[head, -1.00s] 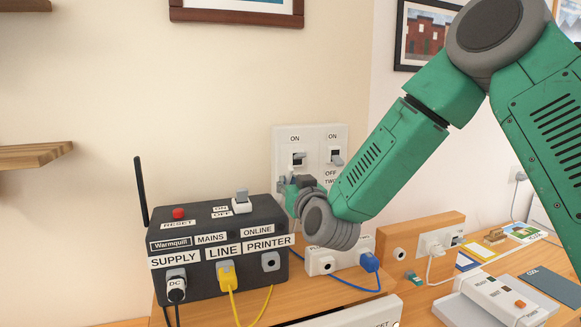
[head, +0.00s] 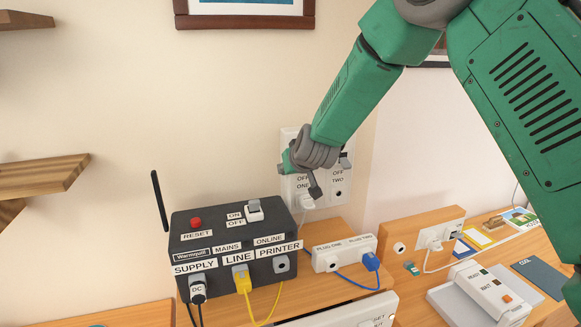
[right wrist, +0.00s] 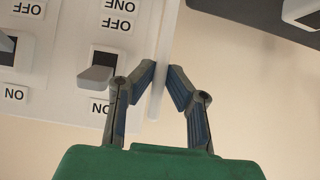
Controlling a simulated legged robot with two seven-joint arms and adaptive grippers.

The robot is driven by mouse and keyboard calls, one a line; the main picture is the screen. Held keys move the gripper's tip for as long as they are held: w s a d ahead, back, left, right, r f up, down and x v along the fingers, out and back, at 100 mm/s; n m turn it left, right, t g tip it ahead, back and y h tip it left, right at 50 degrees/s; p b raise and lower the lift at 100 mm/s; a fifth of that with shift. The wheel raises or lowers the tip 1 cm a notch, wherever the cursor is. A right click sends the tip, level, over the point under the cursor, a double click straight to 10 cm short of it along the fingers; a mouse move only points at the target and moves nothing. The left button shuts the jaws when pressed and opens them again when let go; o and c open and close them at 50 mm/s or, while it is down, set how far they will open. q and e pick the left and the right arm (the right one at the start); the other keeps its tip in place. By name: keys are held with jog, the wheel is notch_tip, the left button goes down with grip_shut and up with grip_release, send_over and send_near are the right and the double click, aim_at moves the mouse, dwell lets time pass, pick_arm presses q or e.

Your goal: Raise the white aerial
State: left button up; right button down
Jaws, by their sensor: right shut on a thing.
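My right gripper (right wrist: 162,76) is shut on a thin white strip (right wrist: 157,105) beside the edge of the white wall plate (right wrist: 142,60). The strip looks like the white aerial, but its ends are not clear. A black aerial (head: 159,200) stands tilted at the box's left rear. My left gripper is not in view.
Rocker switches (right wrist: 97,75) on the wall plate are close to the fingers. A white socket strip (head: 340,250) with a blue plug (head: 371,261) stands right of the box. A wooden shelf (head: 45,175) is at left.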

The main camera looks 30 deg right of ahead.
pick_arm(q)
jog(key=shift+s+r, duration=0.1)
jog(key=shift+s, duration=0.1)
pick_arm(e)
jog(key=shift+w+r+g, duration=0.2)
jog(key=shift+w+g, duration=0.05)
jog(key=shift+g, duration=0.05)
jog(key=c, duration=1.9)
grip_release()
jog(key=o, duration=0.3)
jog(key=shift+w+d+f, duration=0.1)
jog(key=shift+w+f, duration=0.05)
jog(key=shift+w, duration=0.15)
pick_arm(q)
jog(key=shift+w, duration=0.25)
pick_arm(e)
jog(key=v, duration=1)
jog(key=shift+s+r, duration=0.25)
jog(key=shift+s, duration=0.05)
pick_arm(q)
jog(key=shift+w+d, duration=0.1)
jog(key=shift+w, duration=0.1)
pick_arm(e)
jog(key=shift+d, duration=0.1)
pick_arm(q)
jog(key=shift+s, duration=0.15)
pick_arm(e)
jog(key=shift+f, duration=0.1)
